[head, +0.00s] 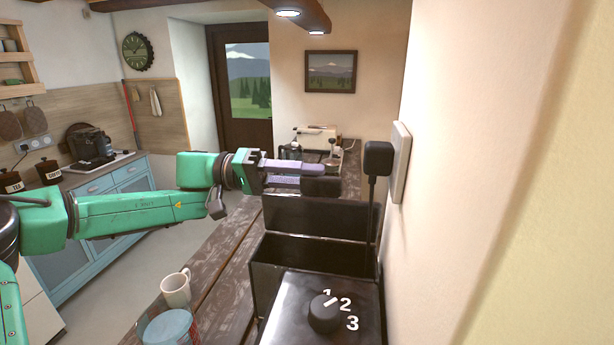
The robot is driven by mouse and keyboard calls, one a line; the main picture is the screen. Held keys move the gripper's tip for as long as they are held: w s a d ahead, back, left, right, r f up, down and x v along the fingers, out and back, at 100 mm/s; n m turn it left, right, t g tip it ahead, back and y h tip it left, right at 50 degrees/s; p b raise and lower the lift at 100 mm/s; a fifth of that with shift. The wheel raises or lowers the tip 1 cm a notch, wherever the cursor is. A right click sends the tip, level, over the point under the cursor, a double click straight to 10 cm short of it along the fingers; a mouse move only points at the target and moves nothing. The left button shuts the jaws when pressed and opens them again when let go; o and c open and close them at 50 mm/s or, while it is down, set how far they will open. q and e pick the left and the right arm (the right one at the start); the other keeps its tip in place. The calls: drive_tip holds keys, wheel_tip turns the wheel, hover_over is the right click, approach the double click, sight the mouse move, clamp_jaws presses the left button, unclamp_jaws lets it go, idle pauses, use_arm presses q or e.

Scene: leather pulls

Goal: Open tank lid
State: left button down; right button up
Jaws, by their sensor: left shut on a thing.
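The tank (265,276) is a black box on the wooden counter, at the back of a black appliance with a dial. Its dark lid (322,218) stands raised, roughly upright, at the tank's far side, so the opening shows. My left gripper (325,178) reaches in from the left and is shut on the upper edge of the lid. The exact contact between fingers and lid is hard to make out. My right gripper is not in view.
The dial (324,313) sits on the appliance's top. A black plug (378,158) with a cord is at the wall on the right. A white mug (176,288) and a glass (169,328) stand left of the appliance. A toaster-like machine (318,138) stands farther back.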

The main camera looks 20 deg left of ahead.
use_arm(q)
drive_tip(key=shift+s+d+f, duration=0.1)
drive_tip(key=shift+f, duration=0.75)
drive_tip(key=shift+c, duration=2.2)
unclamp_jaws()
drive_tip(key=shift+w+r, duration=0.1)
drive_tip(key=shift+w, duration=0.35)
drive_tip(key=shift+s+r, duration=0.15)
drive_tip(key=shift+s+a, duration=0.1)
drive_tip(key=shift+a, duration=0.15)
drive_tip(key=b+v, duration=0.4)
drive_tip(key=v, duration=1)
drive_tip(key=shift+a+b, duration=0.15)
drive_tip(key=shift+b, duration=0.15)
